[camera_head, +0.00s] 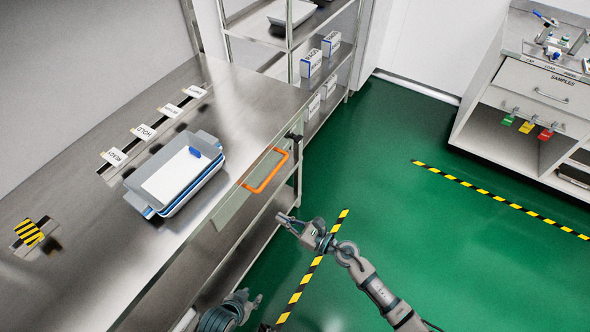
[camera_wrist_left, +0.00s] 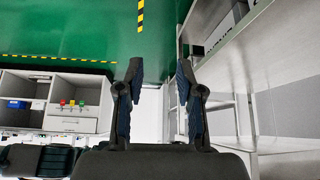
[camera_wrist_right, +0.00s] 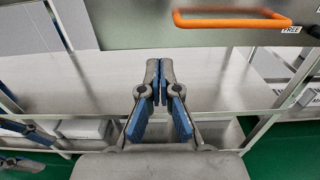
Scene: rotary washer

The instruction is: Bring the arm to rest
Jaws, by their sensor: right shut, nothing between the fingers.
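My right gripper (camera_head: 284,219) hangs in the air beside the steel bench, over the green floor, lower in the picture than the orange handle. In the right wrist view my right gripper (camera_wrist_right: 160,72) has its fingertips together with nothing between them. My left gripper (camera_head: 251,302) is at the bottom of the head view, near the bench's lower shelf, and only partly visible. In the left wrist view my left gripper (camera_wrist_left: 159,72) has its fingers apart and empty.
The steel bench (camera_head: 230,95) carries a grey-blue tray (camera_head: 212,140) with a white sheet and blue item. An orange handle (camera_head: 265,177) sticks out from its front; it also shows in the right wrist view (camera_wrist_right: 230,22). A samples cabinet (camera_head: 520,100) stands right.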

